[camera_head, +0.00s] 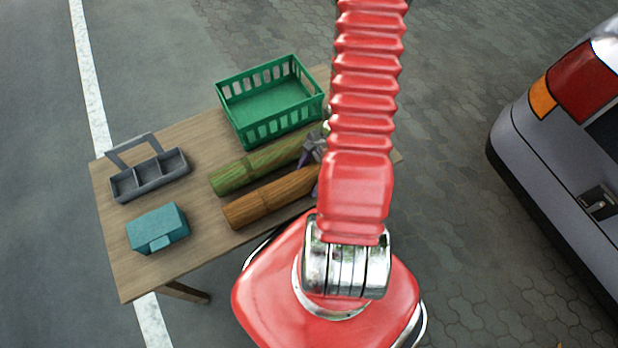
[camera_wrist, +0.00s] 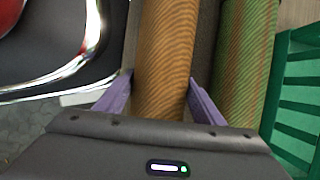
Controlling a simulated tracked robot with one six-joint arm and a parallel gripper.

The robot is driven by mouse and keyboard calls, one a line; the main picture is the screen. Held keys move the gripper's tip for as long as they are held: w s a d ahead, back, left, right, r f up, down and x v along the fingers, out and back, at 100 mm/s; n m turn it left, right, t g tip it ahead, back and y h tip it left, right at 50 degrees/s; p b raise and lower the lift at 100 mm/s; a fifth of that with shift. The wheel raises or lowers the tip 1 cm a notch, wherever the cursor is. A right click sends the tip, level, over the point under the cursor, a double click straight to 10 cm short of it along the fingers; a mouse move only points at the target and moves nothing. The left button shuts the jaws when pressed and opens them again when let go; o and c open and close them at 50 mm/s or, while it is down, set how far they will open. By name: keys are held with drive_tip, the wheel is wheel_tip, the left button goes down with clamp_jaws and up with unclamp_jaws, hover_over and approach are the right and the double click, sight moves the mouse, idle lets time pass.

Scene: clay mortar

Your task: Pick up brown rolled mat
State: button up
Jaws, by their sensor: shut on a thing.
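The brown rolled mat (camera_head: 268,197) lies on the wooden table, near its front edge, beside a green rolled mat (camera_head: 255,168). In the wrist view the brown rolled mat (camera_wrist: 165,50) runs between the two purple fingers of my gripper (camera_wrist: 160,98). My gripper is shut on the brown mat, with one finger on each side. In the head view my gripper (camera_head: 312,150) is partly hidden behind my red arm, which also covers the mat's right end. The green mat (camera_wrist: 246,60) lies just right of the right finger in the wrist view.
A green crate (camera_head: 270,132) stands at the back of the table (camera_head: 200,258). A grey divided caddy (camera_head: 150,182) and a teal box (camera_head: 157,229) stand at the left. A vehicle (camera_head: 550,130) is at the far right, with open paving between.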

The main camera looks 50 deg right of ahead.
drive_tip(key=shift+r, duration=0.1)
drive_tip(key=shift+c, duration=0.5)
drive_tip(key=shift+r, duration=4.9)
